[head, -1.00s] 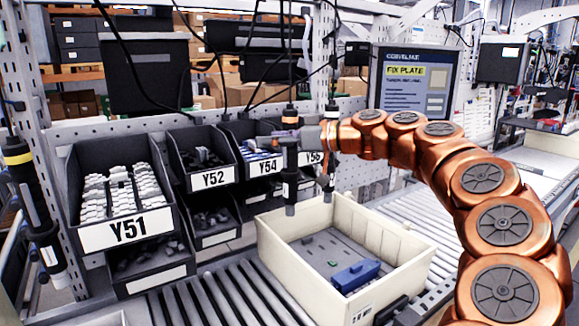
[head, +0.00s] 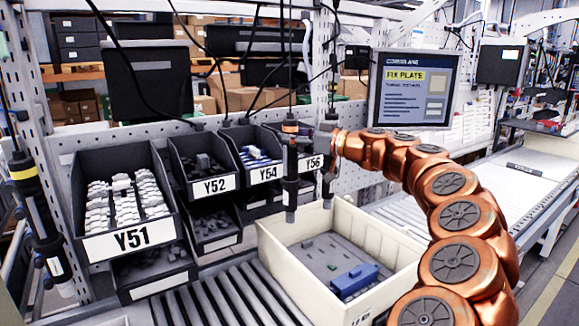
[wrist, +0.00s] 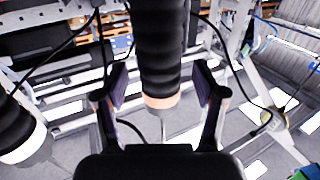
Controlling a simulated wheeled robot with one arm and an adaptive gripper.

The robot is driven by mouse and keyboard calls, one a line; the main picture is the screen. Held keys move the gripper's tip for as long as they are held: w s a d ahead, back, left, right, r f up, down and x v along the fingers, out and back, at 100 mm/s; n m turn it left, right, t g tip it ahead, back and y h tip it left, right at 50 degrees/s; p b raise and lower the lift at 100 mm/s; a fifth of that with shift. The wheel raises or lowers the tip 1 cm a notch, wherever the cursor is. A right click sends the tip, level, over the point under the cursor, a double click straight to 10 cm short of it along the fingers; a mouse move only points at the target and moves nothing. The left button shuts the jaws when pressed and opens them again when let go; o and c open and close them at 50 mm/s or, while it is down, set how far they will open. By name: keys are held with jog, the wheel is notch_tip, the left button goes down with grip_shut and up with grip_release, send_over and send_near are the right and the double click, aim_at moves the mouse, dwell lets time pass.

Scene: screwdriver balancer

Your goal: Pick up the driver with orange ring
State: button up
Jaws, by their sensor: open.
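In the wrist view the dark ribbed driver (wrist: 162,42) with a pale orange ring stands between the two fingers of my gripper (wrist: 160,84). The fingers are spread, with a gap visible on each side of the driver.
A second driver (head: 331,112) hangs close to the right, partly hidden. A driver with a yellow ring (head: 25,185) hangs at far left. Part bins (head: 130,238) stand behind. The cream tote (head: 385,238) on the rollers holds a blue part (head: 354,280). A screen (head: 415,88) stands behind.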

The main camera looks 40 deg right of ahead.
jog(key=shift+w+a, duration=0.2)
jog(key=shift+w, duration=0.3)
grip_shut()
dwell(0.4)
